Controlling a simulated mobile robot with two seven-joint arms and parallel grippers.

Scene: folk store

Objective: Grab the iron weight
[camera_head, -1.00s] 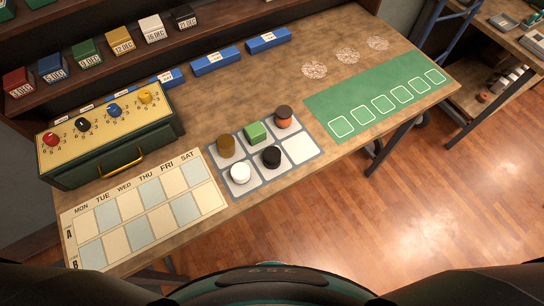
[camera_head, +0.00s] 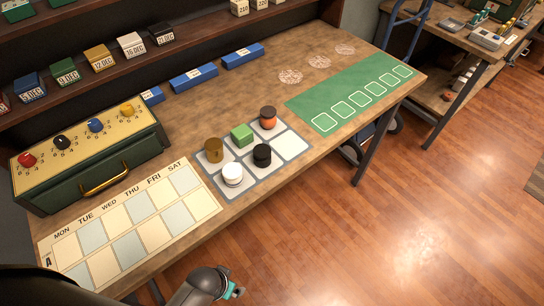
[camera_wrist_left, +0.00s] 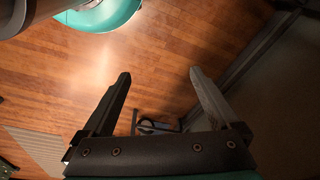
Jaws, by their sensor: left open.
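A short black cylinder (camera_head: 262,155), which looks most like the iron weight, stands upright on the grid mat (camera_head: 283,165) on the table. Beside it on the mat are a white round piece (camera_head: 232,174), a brown-gold cylinder (camera_head: 214,150), a green block (camera_head: 241,135) and an orange piece with a dark top (camera_head: 268,118). In the left wrist view my left gripper (camera_wrist_left: 160,76) is open and empty, with wooden floor behind its fingers. In the head view a grey and teal part of my arm shows low in front of the table. My right gripper is out of view.
Blue holders (camera_head: 194,77) line the back under a shelf of dated blocks. A green mat (camera_head: 355,95) lies to the right. Floor in front is clear.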

